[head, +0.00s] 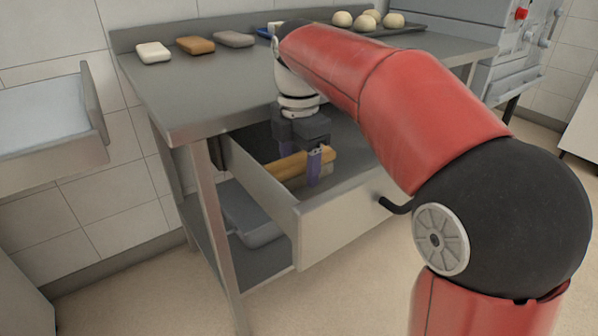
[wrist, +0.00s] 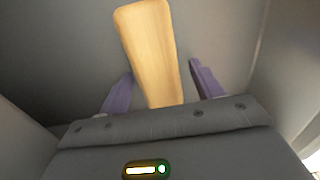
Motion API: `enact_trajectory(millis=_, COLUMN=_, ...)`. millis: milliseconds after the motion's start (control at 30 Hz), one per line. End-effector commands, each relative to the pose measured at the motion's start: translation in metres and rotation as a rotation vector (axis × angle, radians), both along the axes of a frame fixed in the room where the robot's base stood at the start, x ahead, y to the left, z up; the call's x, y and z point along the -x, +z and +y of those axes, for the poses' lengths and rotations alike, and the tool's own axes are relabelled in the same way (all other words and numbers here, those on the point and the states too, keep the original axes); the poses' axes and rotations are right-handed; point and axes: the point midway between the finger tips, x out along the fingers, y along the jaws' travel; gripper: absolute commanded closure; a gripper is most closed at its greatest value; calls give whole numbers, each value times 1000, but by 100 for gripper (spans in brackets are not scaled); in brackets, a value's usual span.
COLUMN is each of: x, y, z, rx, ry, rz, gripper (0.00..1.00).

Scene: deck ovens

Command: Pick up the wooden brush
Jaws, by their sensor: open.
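The wooden brush (head: 287,166) lies in the open drawer (head: 340,229) under the steel table. In the wrist view its pale wooden handle (wrist: 149,45) runs up between the two fingers. My gripper (wrist: 160,88) is open, with one purple finger on each side of the handle and a gap on both sides. In the head view my gripper (head: 300,168) reaches down into the drawer at the brush. The near end of the brush is hidden behind the gripper body in the wrist view, and no bristles can be made out clearly.
The drawer walls stand close around my gripper, and the table edge is just above. On the steel table (head: 190,85) lie a white block (head: 153,52), a brown block (head: 195,45), a grey block (head: 234,39) and a tray of dough balls (head: 400,29). A grey bin (head: 248,218) sits on the lower shelf.

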Motion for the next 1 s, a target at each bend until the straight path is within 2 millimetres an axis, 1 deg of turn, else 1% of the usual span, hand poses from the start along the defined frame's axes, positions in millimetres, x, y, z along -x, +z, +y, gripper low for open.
enact_trajectory(millis=33, x=0, y=-4, z=0, rx=-1, ry=0, rz=-1, gripper=35)
enact_trajectory(millis=100, x=0, y=-6, z=0, rx=-1, ry=0, rz=-2, gripper=35)
enact_trajectory(millis=300, x=0, y=-6, z=0, rx=-1, ry=0, rz=-2, gripper=35)
enact_trajectory(millis=700, x=0, y=-6, z=0, rx=-1, ry=-1, rz=-2, gripper=86)
enact_trajectory(millis=733, x=0, y=-6, z=0, rx=0, ry=-1, rz=-2, gripper=86)
enact_trajectory(millis=767, x=0, y=-6, z=0, rx=0, ry=-1, rz=-2, gripper=90)
enact_trajectory(millis=1000, x=0, y=-4, z=0, rx=0, ry=-1, rz=-2, gripper=90)
